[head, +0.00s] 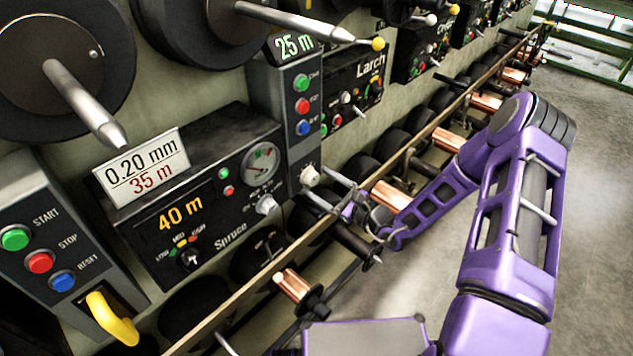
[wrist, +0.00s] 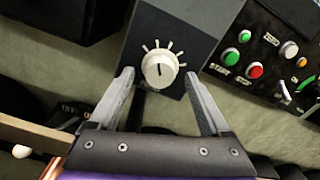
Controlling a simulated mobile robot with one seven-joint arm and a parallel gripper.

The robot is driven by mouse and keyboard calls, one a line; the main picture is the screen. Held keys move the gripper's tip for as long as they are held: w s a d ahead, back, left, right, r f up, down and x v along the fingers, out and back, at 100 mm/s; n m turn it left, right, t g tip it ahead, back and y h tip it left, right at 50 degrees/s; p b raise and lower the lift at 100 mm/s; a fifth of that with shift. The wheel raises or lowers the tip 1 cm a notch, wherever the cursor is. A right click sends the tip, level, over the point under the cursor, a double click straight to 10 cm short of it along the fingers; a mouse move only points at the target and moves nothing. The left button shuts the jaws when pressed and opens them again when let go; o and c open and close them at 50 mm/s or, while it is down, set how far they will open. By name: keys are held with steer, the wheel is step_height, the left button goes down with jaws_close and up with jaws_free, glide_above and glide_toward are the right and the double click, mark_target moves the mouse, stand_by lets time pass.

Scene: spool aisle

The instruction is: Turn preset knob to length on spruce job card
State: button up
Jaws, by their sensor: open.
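The Spruce panel (head: 215,205) shows an orange 40 m on its display. Its job card (head: 142,167) above reads 0.20 mm and, in red, 35 m. A white knob (head: 309,176) sits low on the grey column right of that panel; the column's top display (head: 293,44) reads 25 m. In the wrist view the white knob (wrist: 159,69) has tick marks around it, and its dark pointer line is near upright. My gripper (wrist: 158,76) is open, with one finger on each side of the knob and gaps showing. In the head view my gripper (head: 330,190) is at the column's foot.
A long rail (head: 250,286) with copper spools (head: 390,195) runs below the panels. The Larch panel (head: 355,90) stands right of the column. Large dark reels with metal spindles (head: 85,105) jut out above. Open floor (head: 600,200) lies to the right.

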steer(key=shift+x, duration=0.85)
jaws_close()
steer(key=shift+m, duration=0.4)
steer(key=m+p, duration=0.3)
steer(key=m, duration=0.1)
steer(key=shift+r+m, duration=0.15)
steer(key=shift+m, duration=0.25)
steer(key=m+p, duration=0.2)
steer(key=m, duration=0.4)
steer(key=shift+p, duration=0.3)
